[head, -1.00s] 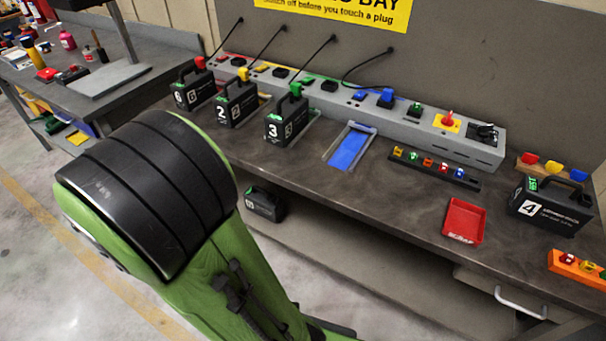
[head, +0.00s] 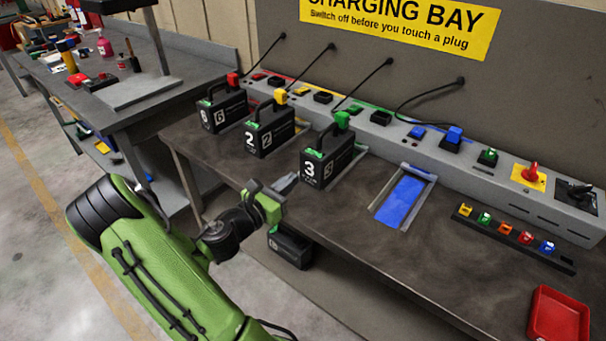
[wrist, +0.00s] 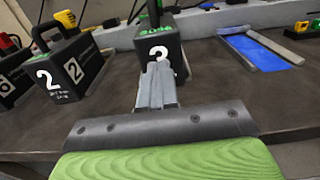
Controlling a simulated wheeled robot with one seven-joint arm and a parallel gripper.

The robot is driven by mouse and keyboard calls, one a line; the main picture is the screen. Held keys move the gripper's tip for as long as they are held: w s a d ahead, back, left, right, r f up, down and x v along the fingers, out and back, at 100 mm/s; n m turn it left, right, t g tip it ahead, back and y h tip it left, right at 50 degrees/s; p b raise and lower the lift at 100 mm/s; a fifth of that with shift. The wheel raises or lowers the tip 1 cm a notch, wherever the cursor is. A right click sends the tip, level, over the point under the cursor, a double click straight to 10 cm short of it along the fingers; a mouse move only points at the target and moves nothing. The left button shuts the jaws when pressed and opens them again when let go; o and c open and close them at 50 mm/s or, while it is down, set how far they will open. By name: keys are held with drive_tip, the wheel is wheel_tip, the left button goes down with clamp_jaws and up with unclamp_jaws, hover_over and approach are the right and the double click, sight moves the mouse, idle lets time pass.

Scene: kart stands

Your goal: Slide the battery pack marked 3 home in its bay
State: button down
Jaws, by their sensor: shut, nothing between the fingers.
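The battery pack marked 3 (head: 325,165) is a black box with a handle and green marks. It stands upright near the front of its bay at the charging strip, with a grey side rail (head: 352,158) showing beside it. In the wrist view its front face (wrist: 172,38) is straight ahead, partly covered by my fingers. My gripper (head: 289,184) is shut and empty, low in front of the pack's face. The fingertips (wrist: 157,72) point at the number; I cannot tell whether they touch.
Packs 2 (head: 264,138) and 6 (head: 221,111) stand to the left. An empty bay with a blue floor (head: 402,198) is to the right. Another black pack (head: 290,246) sits below the bench. A red tray (head: 558,318) lies at the front right.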

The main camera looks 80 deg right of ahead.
sight(311, 163)
drive_tip(key=x, duration=0.5)
drive_tip(key=shift+s+d+b, duration=0.25)
drive_tip(key=shift+d+b, duration=0.1)
drive_tip(key=shift+d+r, duration=0.1)
drive_tip(key=shift+d, duration=0.05)
drive_tip(key=p+x, duration=0.4)
drive_tip(key=shift+s+d+r, duration=0.15)
drive_tip(key=shift+d, duration=0.1)
drive_tip(key=shift+p, duration=0.3)
drive_tip(key=shift+a, duration=0.1)
